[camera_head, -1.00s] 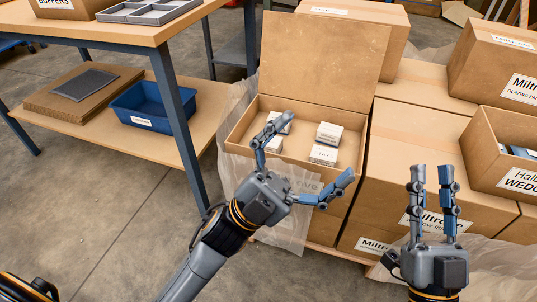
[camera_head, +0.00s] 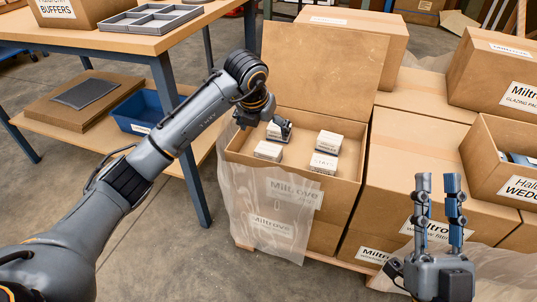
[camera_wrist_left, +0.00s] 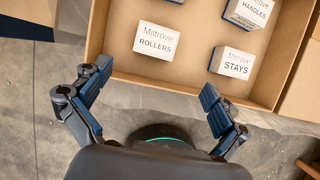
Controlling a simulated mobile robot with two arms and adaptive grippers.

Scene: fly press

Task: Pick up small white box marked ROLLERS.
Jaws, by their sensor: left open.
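The small white box marked ROLLERS (camera_wrist_left: 156,41) lies in the near left part of the open carton (camera_head: 233,146). In the head view it is the front left box (camera_head: 268,151). My left gripper (camera_wrist_left: 157,80) is open and empty, its fingers spread wide on the near side of the ROLLERS box and apart from it. In the head view my left gripper (camera_head: 283,127) is over the carton's left part, mostly hidden behind my own wrist. My right gripper (camera_head: 438,186) is open and empty, fingers upright, in front of the right cartons.
Boxes marked STAYS (camera_wrist_left: 231,63) and HANDLES (camera_wrist_left: 248,12) stand right of ROLLERS, and another box (camera_head: 278,131) stands behind it. The carton's lid (camera_head: 325,60) stands up at the back. Plastic film (camera_head: 275,220) hangs over its front. A workbench (camera_head: 120,38) is at the left.

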